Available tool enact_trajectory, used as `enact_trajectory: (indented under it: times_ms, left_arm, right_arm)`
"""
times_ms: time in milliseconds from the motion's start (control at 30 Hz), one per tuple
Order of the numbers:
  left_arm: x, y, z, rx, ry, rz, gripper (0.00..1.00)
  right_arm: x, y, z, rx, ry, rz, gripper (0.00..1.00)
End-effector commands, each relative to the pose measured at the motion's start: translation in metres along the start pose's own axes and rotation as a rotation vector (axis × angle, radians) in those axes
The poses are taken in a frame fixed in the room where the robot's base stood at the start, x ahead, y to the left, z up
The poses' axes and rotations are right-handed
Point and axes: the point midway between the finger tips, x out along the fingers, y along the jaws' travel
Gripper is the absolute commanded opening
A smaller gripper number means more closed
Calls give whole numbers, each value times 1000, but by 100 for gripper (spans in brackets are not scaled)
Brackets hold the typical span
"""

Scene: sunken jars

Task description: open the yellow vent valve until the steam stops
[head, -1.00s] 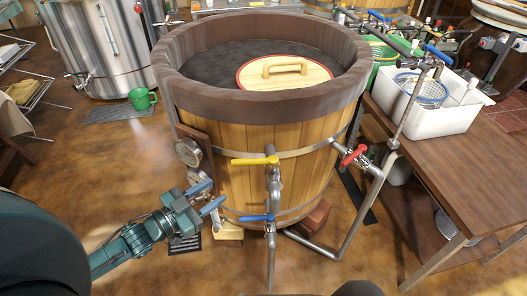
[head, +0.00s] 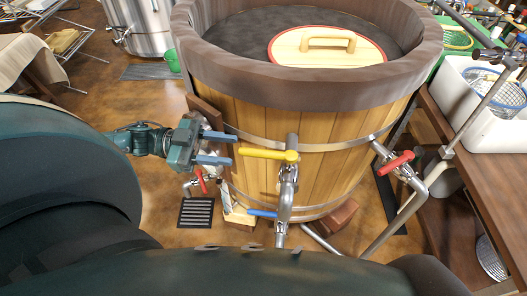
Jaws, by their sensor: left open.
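The yellow vent valve (head: 268,154) is on a grey pipe in front of the wooden vat (head: 250,110). Its lever lies roughly level and points left from the pipe top. My left gripper (head: 234,148) is open and empty, its two blue fingers pointing right at the lever. The fingertips are just left of the lever's free end, one finger higher than the other in the picture. A small gap shows between them and the lever. I see no clear steam. My right gripper is not in view.
A red-handled valve (head: 396,161) is on the vat's right side, a blue-handled one (head: 262,213) lower down, and another red handle (head: 201,181) below my gripper. A wooden table (head: 485,185) with a white tub (head: 490,125) stands right. A floor drain (head: 195,212) lies below.

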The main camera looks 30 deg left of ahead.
Motion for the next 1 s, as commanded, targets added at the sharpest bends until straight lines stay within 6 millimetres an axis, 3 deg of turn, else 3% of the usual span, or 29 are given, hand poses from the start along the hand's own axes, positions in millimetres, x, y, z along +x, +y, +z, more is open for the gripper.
enact_trajectory:
  times_ms: [200, 400, 833, 1000]
  left_arm:
    - [48, 0, -1, 4, 7, 0, 41]
    - [77, 0, -1, 2, 4, -1, 41]
    - [88, 0, 0, 1, 0, -1, 41]
    - [88, 0, 0, 1, 0, -1, 28]
  right_arm:
    - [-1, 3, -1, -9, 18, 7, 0]
    - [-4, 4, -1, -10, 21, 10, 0]
    - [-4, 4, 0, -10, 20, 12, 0]
    - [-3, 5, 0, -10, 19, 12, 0]
